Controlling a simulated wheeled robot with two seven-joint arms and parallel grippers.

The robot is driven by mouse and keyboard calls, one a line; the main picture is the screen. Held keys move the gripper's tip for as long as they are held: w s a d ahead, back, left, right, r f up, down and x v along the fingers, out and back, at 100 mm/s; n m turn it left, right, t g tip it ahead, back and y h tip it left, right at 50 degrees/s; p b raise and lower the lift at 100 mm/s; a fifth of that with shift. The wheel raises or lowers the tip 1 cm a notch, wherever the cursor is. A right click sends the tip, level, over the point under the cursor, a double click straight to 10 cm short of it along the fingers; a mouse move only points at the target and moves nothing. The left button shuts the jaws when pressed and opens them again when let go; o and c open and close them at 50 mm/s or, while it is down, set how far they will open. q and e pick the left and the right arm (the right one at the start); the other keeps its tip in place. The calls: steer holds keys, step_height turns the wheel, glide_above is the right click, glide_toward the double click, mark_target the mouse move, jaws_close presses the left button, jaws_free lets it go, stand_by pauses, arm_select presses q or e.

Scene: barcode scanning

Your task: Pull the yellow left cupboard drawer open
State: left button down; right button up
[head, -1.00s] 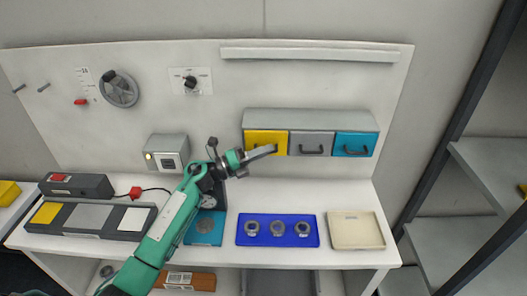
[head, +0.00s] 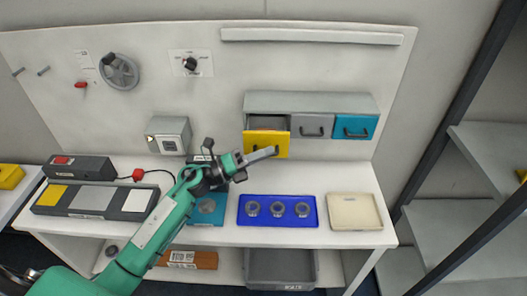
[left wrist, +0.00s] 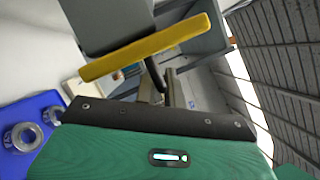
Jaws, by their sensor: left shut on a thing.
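The cupboard (head: 300,103) hangs on the back panel with yellow, grey and teal drawers side by side. The yellow left drawer (head: 254,142) stands partly open, its front out from the grey drawer (head: 311,126) and its inside showing from above. My left gripper (head: 270,153) is at the yellow front, shut on its handle, which is mostly hidden by the fingers. In the left wrist view the yellow front (left wrist: 145,48) shows nearly edge-on, with the gripper (left wrist: 160,90) right by it. My right gripper is not in view.
Below the cupboard, a blue tray (head: 269,198) with three metal rings lies on the table, with a cream tray (head: 355,213) to its right. A grey box (head: 169,136) is on the left. The teal drawer (head: 355,127) and grey drawer are closed.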

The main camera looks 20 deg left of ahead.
arm_select(q)
steer(key=c, duration=1.8)
jaws_free()
steer(key=shift+s+a+f, duration=0.1)
steer(key=shift+a, duration=0.1)
steer(key=b+v, duration=0.6)
steer(key=v, duration=0.7)
steer(key=shift+a, duration=0.2)
